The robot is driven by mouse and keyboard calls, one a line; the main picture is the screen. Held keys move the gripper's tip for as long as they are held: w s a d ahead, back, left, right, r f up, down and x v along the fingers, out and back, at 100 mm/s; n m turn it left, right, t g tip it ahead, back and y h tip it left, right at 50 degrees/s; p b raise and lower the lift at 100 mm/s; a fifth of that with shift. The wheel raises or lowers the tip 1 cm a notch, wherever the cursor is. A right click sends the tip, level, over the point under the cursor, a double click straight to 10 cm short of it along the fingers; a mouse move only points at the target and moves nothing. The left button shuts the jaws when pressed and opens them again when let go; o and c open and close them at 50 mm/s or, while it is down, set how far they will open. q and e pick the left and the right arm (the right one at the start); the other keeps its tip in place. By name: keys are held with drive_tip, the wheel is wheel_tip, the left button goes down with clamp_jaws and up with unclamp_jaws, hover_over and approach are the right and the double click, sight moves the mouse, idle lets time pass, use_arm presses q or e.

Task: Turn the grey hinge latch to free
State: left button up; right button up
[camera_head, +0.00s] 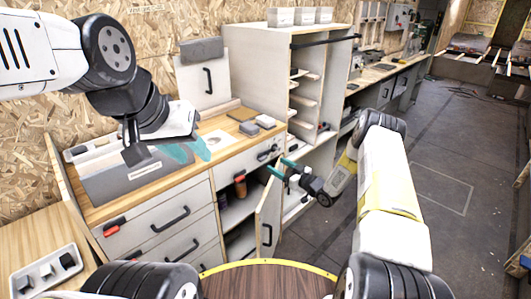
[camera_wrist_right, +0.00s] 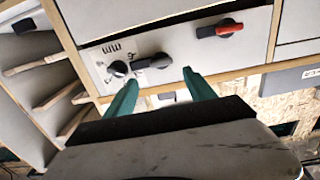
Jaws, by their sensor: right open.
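The grey hinge latch (camera_wrist_right: 153,62) shows in the right wrist view as a dark grey lever on a pale panel beside printed marks. In the head view, the latch (camera_head: 268,153) is small on the cabinet's upper front. My right gripper (camera_wrist_right: 161,82) is open, its teal fingers apart and pointing at the panel near the latch; I cannot tell whether they touch it. In the head view, my right gripper (camera_head: 282,167) is in front of the cabinet. My left gripper (camera_head: 189,151) is over the worktop, teal fingers apart and empty.
Below my right gripper, a cabinet door (camera_head: 268,220) stands open. Grey blocks (camera_head: 265,121) lie on the worktop. A shelf unit (camera_head: 270,60) stands behind. The floor at right (camera_head: 440,150) is clear.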

sight(264, 159)
drive_tip(key=x, duration=0.7)
drive_tip(key=shift+w+a+f, duration=0.1)
drive_tip(key=shift+w+a, duration=0.1)
drive_tip(key=shift+a, duration=0.2)
clamp_jaws()
